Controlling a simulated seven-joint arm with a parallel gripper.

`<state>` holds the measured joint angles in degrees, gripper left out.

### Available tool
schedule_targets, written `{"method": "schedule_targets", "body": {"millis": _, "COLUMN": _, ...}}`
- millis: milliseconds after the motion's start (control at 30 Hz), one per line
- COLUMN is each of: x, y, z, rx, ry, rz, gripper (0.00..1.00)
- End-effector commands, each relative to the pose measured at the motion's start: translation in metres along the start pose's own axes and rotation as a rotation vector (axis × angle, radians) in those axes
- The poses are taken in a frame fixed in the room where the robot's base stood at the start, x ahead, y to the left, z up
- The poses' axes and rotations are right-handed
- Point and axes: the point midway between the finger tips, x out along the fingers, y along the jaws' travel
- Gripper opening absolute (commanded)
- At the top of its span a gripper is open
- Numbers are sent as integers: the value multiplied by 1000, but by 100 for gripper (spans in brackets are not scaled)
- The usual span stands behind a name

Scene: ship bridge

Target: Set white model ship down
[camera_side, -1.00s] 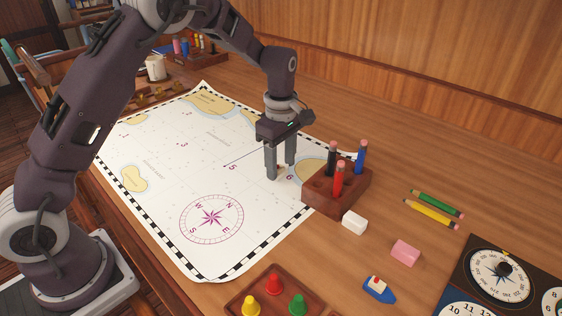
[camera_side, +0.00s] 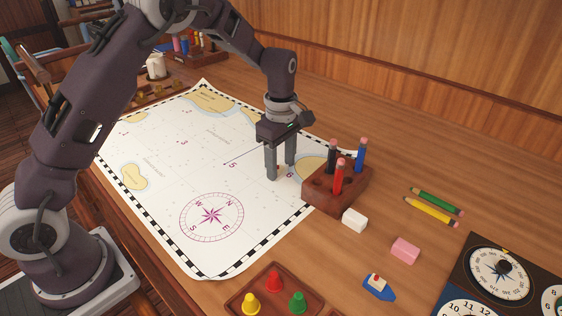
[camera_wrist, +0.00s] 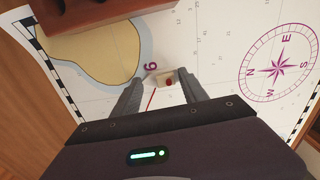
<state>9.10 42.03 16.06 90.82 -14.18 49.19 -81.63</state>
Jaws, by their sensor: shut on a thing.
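My gripper (camera_side: 280,172) points down over the white sea chart (camera_side: 165,170), near the printed 6 and left of the wooden pencil block. In the wrist view, my gripper (camera_wrist: 165,92) is shut on the white model ship (camera_wrist: 159,80), a small pale piece with a dark red spot on top. In the side view the ship is mostly hidden by the fingers. It is at or very close to the chart surface; I cannot tell whether it touches.
The wooden block (camera_side: 318,200) with black, red and blue pencils stands close right of my gripper. A white eraser (camera_side: 355,220), pink eraser (camera_side: 405,250), blue boat (camera_side: 379,287), pencils (camera_side: 432,211) and a peg tray (camera_side: 240,303) lie around. The chart's left part is clear.

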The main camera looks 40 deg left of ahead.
Motion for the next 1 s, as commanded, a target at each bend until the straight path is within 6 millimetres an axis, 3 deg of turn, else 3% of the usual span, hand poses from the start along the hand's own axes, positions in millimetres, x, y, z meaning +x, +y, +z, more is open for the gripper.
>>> {"method": "schedule_targets", "body": {"millis": 33, "x": 0, "y": 0, "z": 0, "rx": 0, "ry": 0, "rz": 0, "gripper": 13}}
{"method": "schedule_targets", "body": {"millis": 67, "x": 0, "y": 0, "z": 0, "rx": 0, "ry": 0, "rz": 0, "gripper": 55}}
{"method": "schedule_targets", "body": {"millis": 167, "x": 0, "y": 0, "z": 0, "rx": 0, "ry": 0, "rz": 0, "gripper": 74}}
{"method": "schedule_targets", "body": {"millis": 533, "x": -8, "y": 1, "z": 0, "rx": 1, "ry": 0, "rz": 4, "gripper": 76}}
{"method": "schedule_targets", "body": {"millis": 700, "x": -44, "y": 1, "z": 0, "rx": 2, "ry": 0, "rz": 5, "gripper": 76}}
{"method": "schedule_targets", "body": {"millis": 867, "x": -68, "y": 0, "z": 0, "rx": 3, "ry": 0, "rz": 4, "gripper": 76}}
{"method": "schedule_targets", "body": {"millis": 967, "x": -93, "y": -12, "z": -1, "rx": 70, "ry": -19, "rz": 28, "gripper": 76}}
{"method": "schedule_targets", "body": {"millis": 1000, "x": -110, "y": -24, "z": -2, "rx": 139, "ry": -32, "rz": 53, "gripper": 76}}
